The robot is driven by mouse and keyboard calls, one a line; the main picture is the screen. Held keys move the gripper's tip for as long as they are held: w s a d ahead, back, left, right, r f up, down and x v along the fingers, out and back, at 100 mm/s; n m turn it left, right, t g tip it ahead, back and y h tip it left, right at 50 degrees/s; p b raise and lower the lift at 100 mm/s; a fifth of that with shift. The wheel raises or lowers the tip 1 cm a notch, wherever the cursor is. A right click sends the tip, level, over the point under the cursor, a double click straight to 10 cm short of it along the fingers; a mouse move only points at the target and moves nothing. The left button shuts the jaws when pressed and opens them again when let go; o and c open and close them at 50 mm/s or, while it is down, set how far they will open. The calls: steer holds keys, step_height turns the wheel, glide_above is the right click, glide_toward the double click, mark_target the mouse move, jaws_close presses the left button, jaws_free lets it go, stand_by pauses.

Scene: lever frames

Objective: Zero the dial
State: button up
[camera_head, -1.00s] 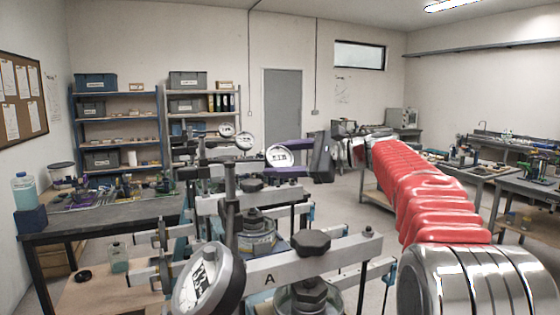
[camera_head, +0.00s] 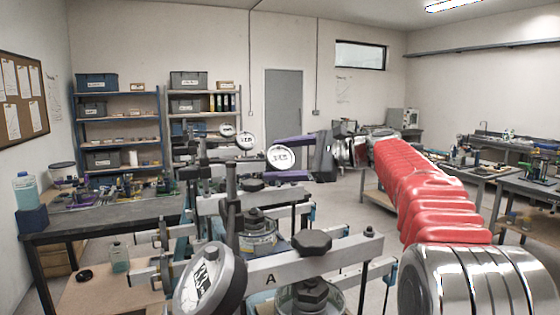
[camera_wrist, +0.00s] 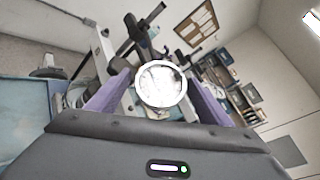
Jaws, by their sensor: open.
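Several round white-faced dial gauges stand on lever frames. The nearest dial (camera_head: 208,280) is large and tilted at the front, beside the beam marked A (camera_head: 325,258). A farther dial (camera_head: 281,158) shows between the purple fingers of my gripper (camera_head: 276,159). Two more, a dial (camera_head: 245,141) and a smaller dial (camera_head: 226,130), are behind it to the left. In the wrist view, a dial (camera_wrist: 162,86) faces me between the two spread fingers of my open gripper (camera_wrist: 160,98). I cannot tell whether either finger touches it. The needles are too blurred to read.
Lever-frame beams, posts and black knobs (camera_head: 312,242) crowd the space below and left of my gripper. A grey workbench (camera_head: 100,219) stands at left, shelves (camera_head: 118,130) behind. Open floor shows right of the frames, with more benches (camera_head: 535,190) at far right.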

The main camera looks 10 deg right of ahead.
steer(key=v, duration=1.3)
steer(key=shift+d, duration=0.15)
steer(key=shift+s, duration=0.15)
steer(key=s+a+r+m+t, duration=0.1)
steer(key=s+a+r+t, duration=0.1)
steer(key=s+a+r, duration=0.45)
steer(key=s+a+r+m+t, duration=0.1)
steer(key=s+a+r, duration=0.15)
steer(key=a, duration=0.75)
steer(key=w+d+f+m+t+h, duration=0.1)
steer(key=d+f+m+t+h, duration=0.4)
steer(key=m, duration=0.9)
steer(key=d+f+h, duration=0.3)
steer(key=f+h, duration=0.1)
steer(key=f, duration=0.1)
steer(key=shift+d+f+h, duration=0.3)
steer(key=shift+d+f, duration=0.05)
steer(key=shift+d, duration=0.05)
